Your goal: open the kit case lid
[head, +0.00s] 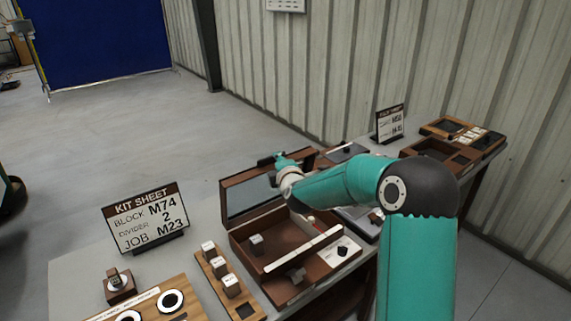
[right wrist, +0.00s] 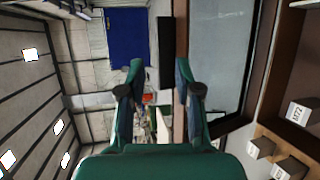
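The kit case (head: 238,247) is a brown wooden box on the table in the head view. Its lid (head: 248,201), with a grey inner panel, stands raised at the back of the case. My right gripper (head: 272,160) is at the lid's top edge. In the right wrist view the lid (right wrist: 222,60) fills the right side, and the fingers of my right gripper (right wrist: 160,85) are spread apart. One finger overlaps the lid's brown edge; I cannot tell whether it touches. A black bar (right wrist: 165,50) shows between the fingers. My left gripper is out of view.
The case holds a small block (head: 256,244) and a white strip (head: 303,249). A kit sheet sign (head: 146,218) stands left of it, with a wooden rack (head: 217,274) of blocks in front.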

